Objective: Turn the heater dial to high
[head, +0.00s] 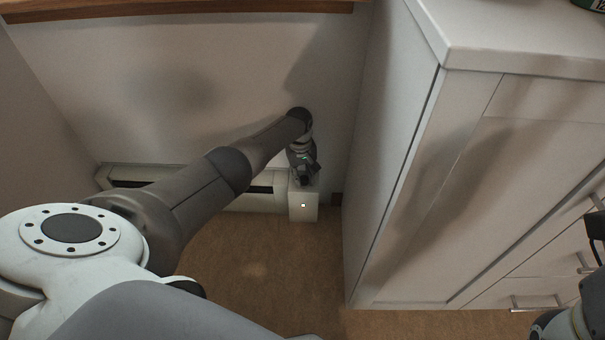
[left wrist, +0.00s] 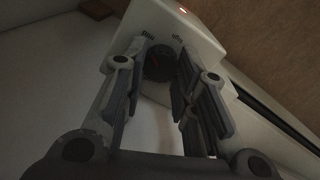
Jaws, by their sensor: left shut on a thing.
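The heater (head: 235,205) is a long white baseboard unit low on the wall. At its right end is a white control box (head: 303,210) with a small lit red light. In the head view my left gripper (head: 304,178) is over the box and hides the dial. My right gripper (head: 596,228) is partly visible at the right edge.
A tall white cabinet (head: 395,150) with drawers stands close to the right of the control box. A wooden ledge (head: 180,8) runs along the wall above. Brown floor (head: 255,270) lies clear in front of the heater.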

